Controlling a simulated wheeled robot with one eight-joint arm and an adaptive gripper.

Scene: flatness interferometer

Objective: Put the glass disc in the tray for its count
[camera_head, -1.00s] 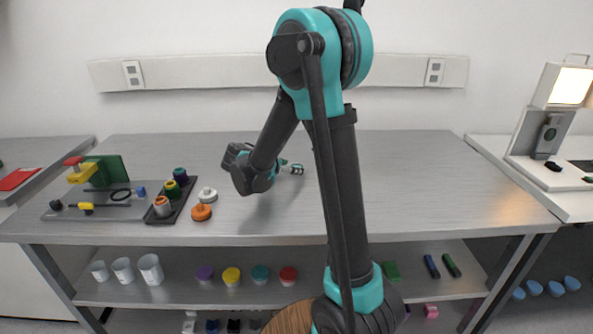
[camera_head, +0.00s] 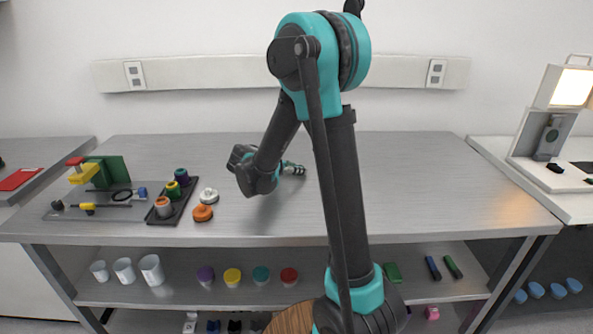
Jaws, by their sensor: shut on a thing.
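My gripper (camera_head: 294,168) is over the middle of the workbench (camera_head: 400,180), at the end of my arm, small and partly hidden behind its own wrist. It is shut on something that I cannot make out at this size. I cannot tell the glass disc apart anywhere in view. No tray is clearly marked with a count. A dark tray (camera_head: 158,219) at the left of the bench holds several coloured spool-like pieces. A white round piece (camera_head: 209,195) and an orange round piece (camera_head: 202,213) lie just right of it.
A lamp-lit instrument (camera_head: 551,130) stands on the right side table. A grey board (camera_head: 66,213) with a green and yellow fixture (camera_head: 107,172) is at the bench's left. Cups and coloured pieces sit on the lower shelf. The bench's right half is clear.

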